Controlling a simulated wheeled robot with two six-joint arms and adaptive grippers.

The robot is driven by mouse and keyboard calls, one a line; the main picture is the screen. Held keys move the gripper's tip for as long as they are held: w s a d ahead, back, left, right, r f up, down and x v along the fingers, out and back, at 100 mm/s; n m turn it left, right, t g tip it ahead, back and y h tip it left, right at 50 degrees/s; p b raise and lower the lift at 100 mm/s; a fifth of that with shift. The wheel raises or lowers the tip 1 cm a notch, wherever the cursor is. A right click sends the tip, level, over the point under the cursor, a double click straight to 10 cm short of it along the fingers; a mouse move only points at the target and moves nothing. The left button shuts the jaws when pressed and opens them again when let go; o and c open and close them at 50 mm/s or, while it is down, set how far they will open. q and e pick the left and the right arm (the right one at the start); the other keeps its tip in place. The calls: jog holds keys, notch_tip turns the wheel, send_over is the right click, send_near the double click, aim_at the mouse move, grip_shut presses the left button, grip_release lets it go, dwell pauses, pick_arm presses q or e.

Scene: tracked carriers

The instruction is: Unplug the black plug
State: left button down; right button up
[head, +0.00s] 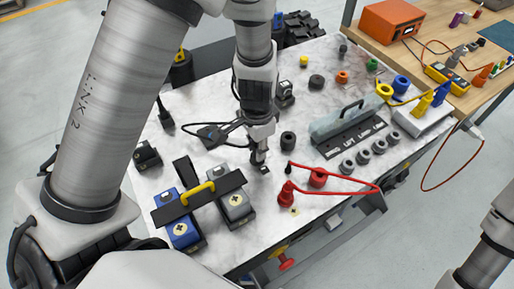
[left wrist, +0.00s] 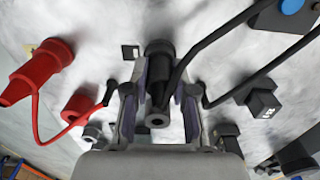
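The black plug (left wrist: 159,52) stands between my left gripper's fingers in the left wrist view, its narrow end toward the camera. A dark cable runs from it to the upper right. In the head view, my left gripper (head: 260,157) points down over the table and mostly hides the plug. The fingers flank the plug closely in the left wrist view (left wrist: 160,95); whether they press on it I cannot tell. A black ring-shaped piece (head: 288,140) stands beside the gripper. My right gripper is not in view.
A red plug (head: 286,194) with a red cable and a red ring (head: 317,178) stand to the right. A grey handled holder (head: 348,121) and several grey rings are farther right.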

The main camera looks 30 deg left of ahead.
pick_arm(q)
jog(key=shift+r, duration=0.1)
jog(key=shift+r+p, duration=1.2)
jog(key=shift+r, duration=0.15)
jog(key=shift+r, duration=0.1)
notch_tip(320, 180, up, 3)
jog(key=p, duration=0.3)
jog(key=shift+r, duration=0.2)
jog(key=shift+f, duration=0.1)
jog(key=c, duration=1.8)
grip_release()
grip_shut()
